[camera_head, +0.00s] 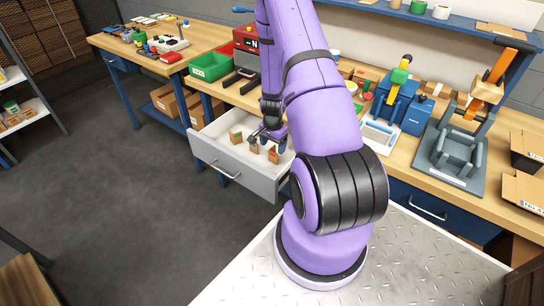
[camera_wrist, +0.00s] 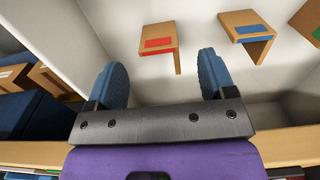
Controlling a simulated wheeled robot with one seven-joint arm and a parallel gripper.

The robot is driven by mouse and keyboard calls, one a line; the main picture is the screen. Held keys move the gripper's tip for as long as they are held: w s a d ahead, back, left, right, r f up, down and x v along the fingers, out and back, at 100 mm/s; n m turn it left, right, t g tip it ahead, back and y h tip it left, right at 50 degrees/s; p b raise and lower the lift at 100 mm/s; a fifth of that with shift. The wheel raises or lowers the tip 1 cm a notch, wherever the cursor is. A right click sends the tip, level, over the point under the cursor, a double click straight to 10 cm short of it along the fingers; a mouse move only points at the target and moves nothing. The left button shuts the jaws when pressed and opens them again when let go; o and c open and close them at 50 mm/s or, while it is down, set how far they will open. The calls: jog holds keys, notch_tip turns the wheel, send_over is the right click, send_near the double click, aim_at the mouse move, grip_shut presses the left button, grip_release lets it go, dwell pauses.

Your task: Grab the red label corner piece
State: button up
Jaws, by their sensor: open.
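The red label corner piece (camera_wrist: 158,44) is a tan angled piece with a red patch, standing in the drawer. In the wrist view it lies just beyond and between my two blue fingertips, apart from them. My gripper (camera_wrist: 161,72) is open and empty. In the head view my gripper (camera_head: 267,139) reaches down into the open drawer (camera_head: 234,176), close above the pieces. The piece with a reddish face (camera_head: 273,154) shows at the right of the row there, partly beside my fingers.
The blue label corner piece (camera_wrist: 248,30) stands right of the red one. A green label piece (camera_wrist: 316,36) is cut off at the edge. The drawer's walls surround the pieces. The workbench (camera_head: 240,97) above holds a green bin (camera_head: 210,66) and blue machines (camera_head: 394,98).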

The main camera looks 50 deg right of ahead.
aim_at(273, 163)
jog(key=shift+f, duration=3.7)
jog(key=c, duration=1)
